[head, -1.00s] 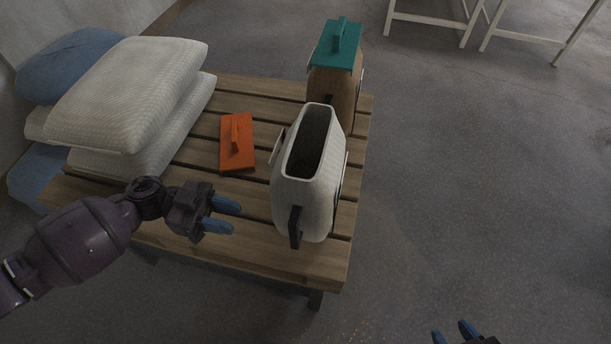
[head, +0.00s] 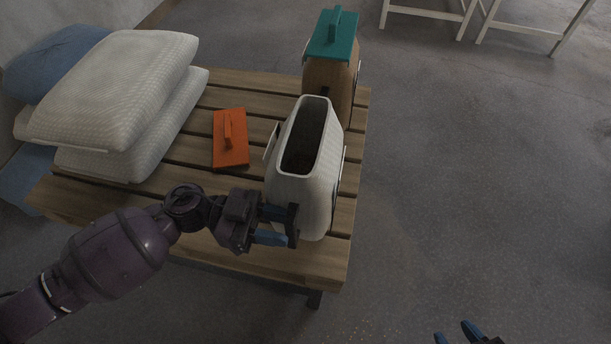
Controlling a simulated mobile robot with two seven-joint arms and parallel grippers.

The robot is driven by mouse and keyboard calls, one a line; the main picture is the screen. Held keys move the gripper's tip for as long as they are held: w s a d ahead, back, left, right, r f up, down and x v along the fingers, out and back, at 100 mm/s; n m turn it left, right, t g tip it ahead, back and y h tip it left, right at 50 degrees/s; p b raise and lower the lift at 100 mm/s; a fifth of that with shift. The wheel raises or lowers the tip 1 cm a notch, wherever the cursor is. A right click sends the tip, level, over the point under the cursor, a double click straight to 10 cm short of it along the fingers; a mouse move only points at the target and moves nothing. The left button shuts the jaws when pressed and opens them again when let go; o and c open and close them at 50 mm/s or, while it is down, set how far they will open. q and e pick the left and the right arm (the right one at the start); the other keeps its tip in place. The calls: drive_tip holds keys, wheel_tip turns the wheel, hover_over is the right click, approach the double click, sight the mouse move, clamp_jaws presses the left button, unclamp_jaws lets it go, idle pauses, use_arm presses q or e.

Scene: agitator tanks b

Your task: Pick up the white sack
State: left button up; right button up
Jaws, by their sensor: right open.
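The white sack (head: 289,188) stands upright with an open top near the front right of the wooden pallet table. It has dark handles on its sides; the near handle (head: 293,222) faces me. My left gripper (head: 282,227) is at this near handle with its blue fingers apart, one above and one below in the picture. Whether the fingers touch the handle cannot be told. My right gripper (head: 456,333) is open and empty at the bottom edge, mostly out of view, over the floor.
The slatted wooden table (head: 260,258) carries stacked white pillow-like sacks (head: 125,90) at the left, with blue ones (head: 55,60) behind. An orange float-like block (head: 230,150) lies left of the white sack. A brown container with a teal lid (head: 333,38) stands just behind. Floor at right is clear.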

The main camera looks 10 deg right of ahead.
use_arm(q)
drive_tip(key=shift+d, duration=0.15)
clamp_jaws()
idle(1.3)
drive_tip(key=shift+r, duration=0.1)
